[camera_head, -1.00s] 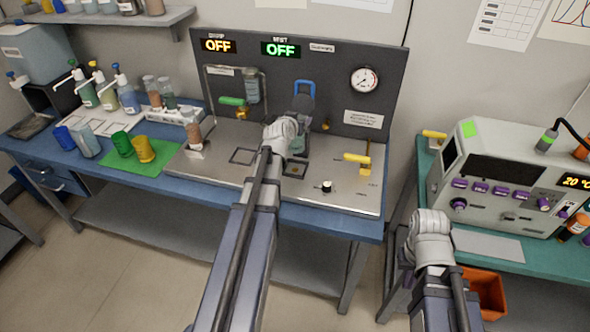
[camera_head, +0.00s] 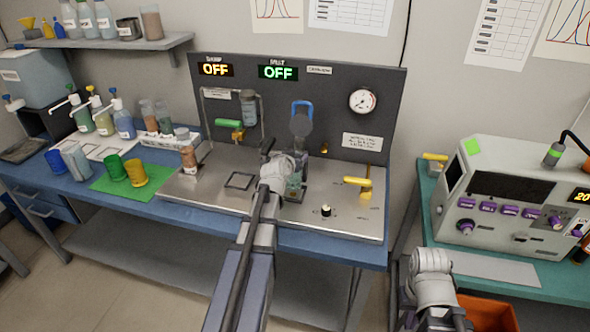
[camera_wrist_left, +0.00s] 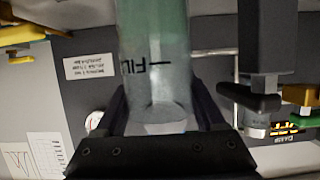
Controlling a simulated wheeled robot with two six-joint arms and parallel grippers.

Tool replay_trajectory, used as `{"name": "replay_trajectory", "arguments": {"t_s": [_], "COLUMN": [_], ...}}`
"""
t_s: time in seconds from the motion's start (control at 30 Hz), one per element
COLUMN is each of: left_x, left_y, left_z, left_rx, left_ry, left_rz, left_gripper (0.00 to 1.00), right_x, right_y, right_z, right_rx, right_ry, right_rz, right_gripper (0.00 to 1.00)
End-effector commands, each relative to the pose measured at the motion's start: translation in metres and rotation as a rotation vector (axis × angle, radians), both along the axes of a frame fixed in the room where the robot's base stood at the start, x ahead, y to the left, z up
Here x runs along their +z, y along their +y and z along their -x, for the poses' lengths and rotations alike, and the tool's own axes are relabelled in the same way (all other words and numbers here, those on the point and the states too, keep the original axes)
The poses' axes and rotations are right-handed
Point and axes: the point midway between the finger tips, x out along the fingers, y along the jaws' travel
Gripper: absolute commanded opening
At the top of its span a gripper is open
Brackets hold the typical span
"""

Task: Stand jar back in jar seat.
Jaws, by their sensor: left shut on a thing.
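The jar (camera_wrist_left: 158,60) is clear, greenish glass with a black FILL mark. It stands between the fingers of my left gripper (camera_wrist_left: 162,100), which is shut on it. In the head view the jar (camera_head: 294,187) looks upright, low over the front middle of the metal bench plate, partly hidden by my left wrist. The small dark square fitting seen there earlier, perhaps the jar seat, is now covered by the jar and gripper. I cannot tell whether the jar touches the plate. My right wrist shows at the lower right, but its gripper fingers do not.
A grey nozzle-like part (camera_head: 300,124) with a blue handle (camera_head: 302,106) is above the jar. A yellow-handled valve (camera_head: 358,181) and black knob (camera_head: 326,210) stand to its right.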

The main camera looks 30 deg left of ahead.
Motion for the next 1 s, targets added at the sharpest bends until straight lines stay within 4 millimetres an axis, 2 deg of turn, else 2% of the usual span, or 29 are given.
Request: {"name": "replay_trajectory", "arguments": {"t_s": [0.33, 0.8, 0.83, 1.0], "left_x": [-0.037, -0.041, -0.04, -0.039], "left_y": [0.0, 0.0, 0.0, 0.0], "left_z": [0.0, 0.0, 0.0, 0.0], "left_rx": [0.0, 0.0, 0.0, 0.0], "left_ry": [-0.001, -0.001, 0.0, 0.0], "left_rz": [0.0, 0.0, 0.0, 0.0], "left_gripper": [0.0, 0.0, 0.75, 0.94], "right_x": [-0.037, -0.041, -0.039, -0.039], "right_y": [0.0, 0.0, 0.0, 0.0], "right_z": [0.0, 0.0, 0.0, 0.0], "right_rx": [0.0, 0.0, 0.0, 0.0], "right_ry": [0.0, 0.0, 0.0, 0.0], "right_rz": [0.0, 0.0, 0.0, 0.0], "right_gripper": [0.0, 0.0, 0.0, 0.0]}}
